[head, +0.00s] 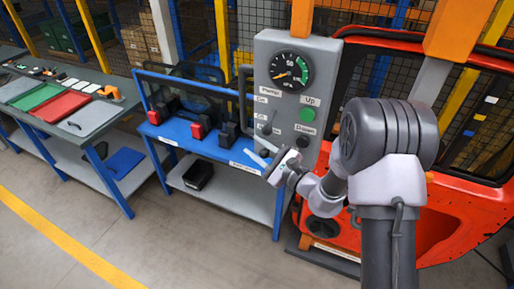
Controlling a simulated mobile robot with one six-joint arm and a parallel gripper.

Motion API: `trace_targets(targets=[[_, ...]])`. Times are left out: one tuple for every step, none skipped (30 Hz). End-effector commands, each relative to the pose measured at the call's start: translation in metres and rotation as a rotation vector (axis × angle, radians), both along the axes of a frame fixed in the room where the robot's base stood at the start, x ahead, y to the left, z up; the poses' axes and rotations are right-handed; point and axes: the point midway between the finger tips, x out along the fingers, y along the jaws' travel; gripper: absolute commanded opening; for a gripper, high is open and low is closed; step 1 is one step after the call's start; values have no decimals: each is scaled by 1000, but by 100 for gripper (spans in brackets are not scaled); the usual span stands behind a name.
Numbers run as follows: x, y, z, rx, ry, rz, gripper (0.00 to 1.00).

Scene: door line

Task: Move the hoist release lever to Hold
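A grey control panel (318,105) stands upright right of centre in the head view. A small dark lever (269,123) shows on its lower left, between small labels; their words are too small to read surely, so I cannot tell which setting it points to. My gripper (257,158) is low in front of the panel's lower left, below the lever and apart from it in the picture. Its pale fingers point left, over the right end of the blue bench. I see nothing held between them, but their gap is unclear.
The panel also bears a round gauge (290,70), a green button (307,115) and a dark knob (303,141). A blue bench (215,149) with red and black items is to the left. An orange-red door frame (447,200) stands right, behind my arm. The floor at front left is clear.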

Motion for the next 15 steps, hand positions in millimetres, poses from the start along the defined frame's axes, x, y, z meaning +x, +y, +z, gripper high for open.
trace_targets(targets=[[0,0,0,0,0,0,28],[0,0,0,0,0,0,22],[0,0,0,0,0,0,14],[0,0,0,0,0,0,9],[0,0,0,0,0,0,3],[0,0,0,0,0,0,0],[0,0,0,0,0,0,0],[0,0,0,0,0,0,0],[0,0,0,0,0,0,0],[0,0,0,0,0,0,0],[0,0,0,0,0,0,0],[0,0,0,0,0,0,0],[0,0,0,0,0,0,0],[0,0,0,0,0,0,0],[0,0,0,0,0,0,0]])
